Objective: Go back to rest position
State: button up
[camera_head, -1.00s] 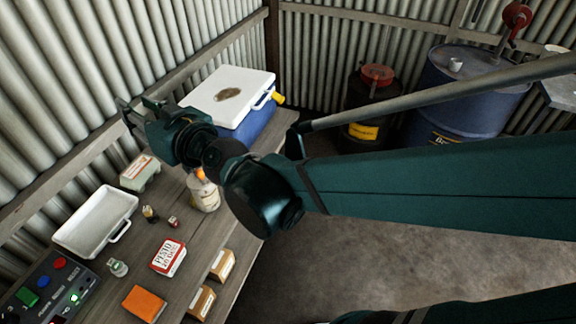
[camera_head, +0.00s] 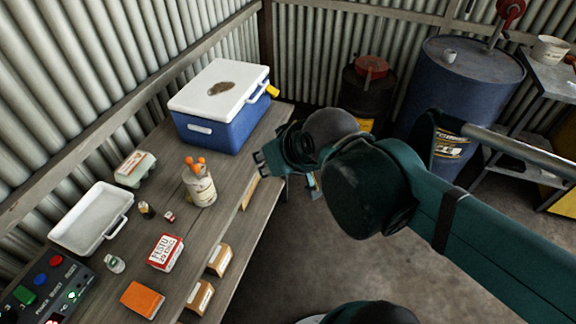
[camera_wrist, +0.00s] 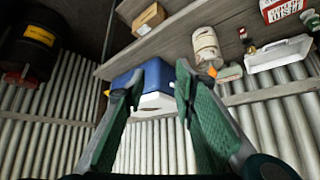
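My gripper (camera_head: 262,163) is at the right edge of the wooden bench (camera_head: 225,170), in front of the blue cooler, with my arm reaching in from the right. In the wrist view its two green fingers (camera_wrist: 160,80) stand apart with nothing held between them. The blue cooler with a white lid (camera_head: 225,122) shows behind the gap between the fingers in the wrist view (camera_wrist: 158,78). Part of the gripper is hidden by my wrist in the head view.
Barrels (camera_head: 455,90) stand behind. Floor right of the bench is clear.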

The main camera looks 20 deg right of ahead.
jog(key=shift+m+g+h, duration=0.4)
jog(key=shift+g+h, duration=0.1)
jog(key=s+d, duration=0.1)
jog(key=s+d+f, duration=0.1)
jog(key=d, duration=0.1)
jog(key=shift+s+d, duration=0.15)
jog(key=shift+s, duration=0.25)
dwell(0.4)
